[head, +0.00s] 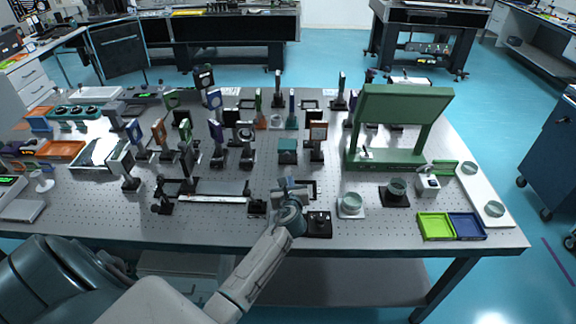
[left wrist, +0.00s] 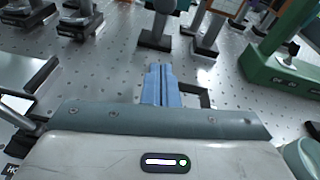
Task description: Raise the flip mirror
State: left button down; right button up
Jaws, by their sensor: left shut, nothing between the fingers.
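My left gripper (head: 287,184) reaches in over the front middle of the optical table, its fingers closed together with nothing between them. In the left wrist view the blue-grey fingers (left wrist: 161,82) point away from me, pressed side by side. A flat black square frame (head: 314,189) lies low on the table just right of the fingertips; it may be the flip mirror, lying down. In the left wrist view the frame (left wrist: 206,97) shows right beside the fingers, partly hidden by them. I cannot tell whether they touch it. My right gripper is not in view.
Several upright optic mounts (head: 317,142) stand behind the gripper. A long rail (head: 212,199) lies to the left. A black base with a knob (head: 319,224) and a glass dish (head: 351,204) are at the right. A green stand (head: 386,158) rises farther right.

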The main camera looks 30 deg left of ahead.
aim_at(287, 148)
pick_arm(q)
jog(key=shift+x, duration=1.1)
jog(key=shift+w+a+r+p, duration=0.25)
jog(key=shift+r+p, duration=0.3)
jog(key=shift+r, duration=0.05)
jog(key=shift+w+a+r+p, duration=0.2)
jog(key=shift+a+r+p, duration=0.05)
jog(key=shift+r+p, duration=0.3)
jog(key=shift+w+a+r, duration=0.1)
jog(key=shift+r, duration=0.25)
jog(key=shift+a+r, duration=0.1)
jog(key=shift+r, duration=0.15)
jog(key=shift+w, duration=0.1)
